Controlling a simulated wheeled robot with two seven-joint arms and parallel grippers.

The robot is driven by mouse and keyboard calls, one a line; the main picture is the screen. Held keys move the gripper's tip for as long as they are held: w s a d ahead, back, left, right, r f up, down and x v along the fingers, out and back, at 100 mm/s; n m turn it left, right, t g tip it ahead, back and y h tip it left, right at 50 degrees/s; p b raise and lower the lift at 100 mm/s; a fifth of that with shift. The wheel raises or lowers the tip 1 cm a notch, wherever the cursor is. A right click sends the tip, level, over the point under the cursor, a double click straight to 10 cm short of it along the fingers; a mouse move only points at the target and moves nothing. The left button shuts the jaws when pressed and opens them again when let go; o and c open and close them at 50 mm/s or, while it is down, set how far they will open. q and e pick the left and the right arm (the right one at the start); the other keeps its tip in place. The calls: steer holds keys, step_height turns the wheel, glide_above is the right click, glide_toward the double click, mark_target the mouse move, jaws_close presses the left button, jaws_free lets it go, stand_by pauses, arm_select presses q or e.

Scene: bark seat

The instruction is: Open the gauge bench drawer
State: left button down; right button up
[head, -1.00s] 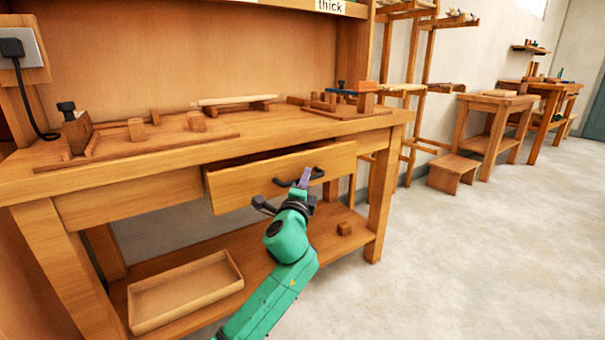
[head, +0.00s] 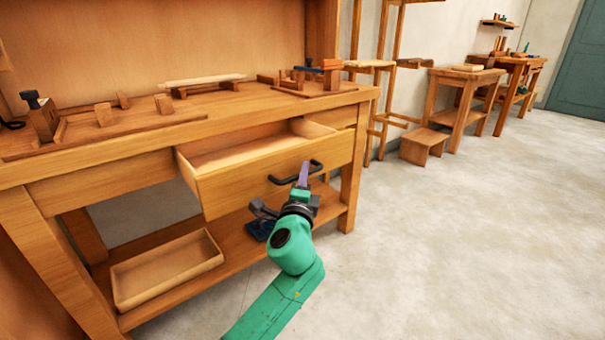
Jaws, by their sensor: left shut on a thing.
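The gauge bench drawer (head: 235,192) is pulled out from the bench (head: 110,183), and its pale inside shows from above. The part of the inside I can see looks empty. The drawer front carries a dark bar handle (head: 279,181). My left gripper (head: 303,173) is shut on the handle, with a purple finger showing against it. The finger behind is hidden. My green left arm reaches up to it from the bottom of the head view. My right gripper is not in view.
Wooden blocks and jigs (head: 104,114) stand on the bench top. A shallow tray (head: 165,289) lies on the lower shelf beneath the drawer. The floor (head: 450,240) at right is clear.

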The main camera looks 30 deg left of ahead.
arm_select(q)
steer(key=c, duration=0.8)
jaws_free()
steer(key=shift+c, duration=0.2)
steer(key=v, duration=1.4)
steer(key=shift+s, duration=0.25)
